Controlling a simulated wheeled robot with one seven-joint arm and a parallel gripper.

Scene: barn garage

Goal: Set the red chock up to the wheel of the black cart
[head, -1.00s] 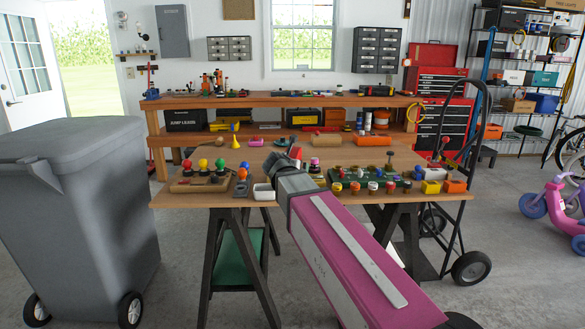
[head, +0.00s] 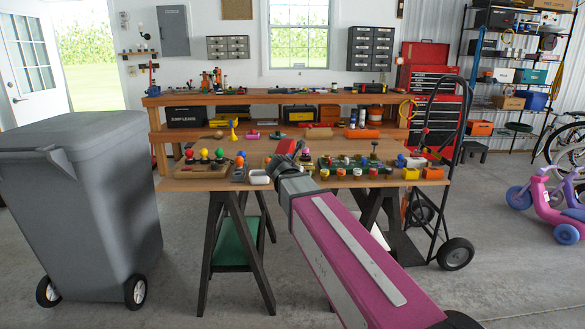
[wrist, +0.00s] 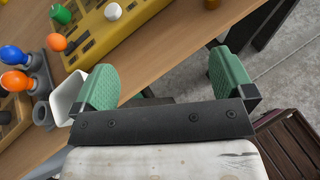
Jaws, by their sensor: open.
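The black cart (head: 436,165) looks like an upright hand truck at the right end of the worktable, with a dark wheel (head: 456,253) on the floor. A red wedge-like thing (head: 287,147) shows just behind my gripper in the head view. It may be the red chock, but it is small and partly hidden. My gripper (wrist: 160,82) is open, its two green pads wide apart with nothing between them. In the wrist view it points at the worktable edge and the floor beyond. No red chock shows in the wrist view.
The worktable (head: 190,184) on dark trestles holds coloured knobs, trays and a white cup (head: 260,178). A grey wheeled bin (head: 85,215) stands at the left, a pink and purple ride-on toy (head: 550,205) at the right. Floor is clear in front of the cart.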

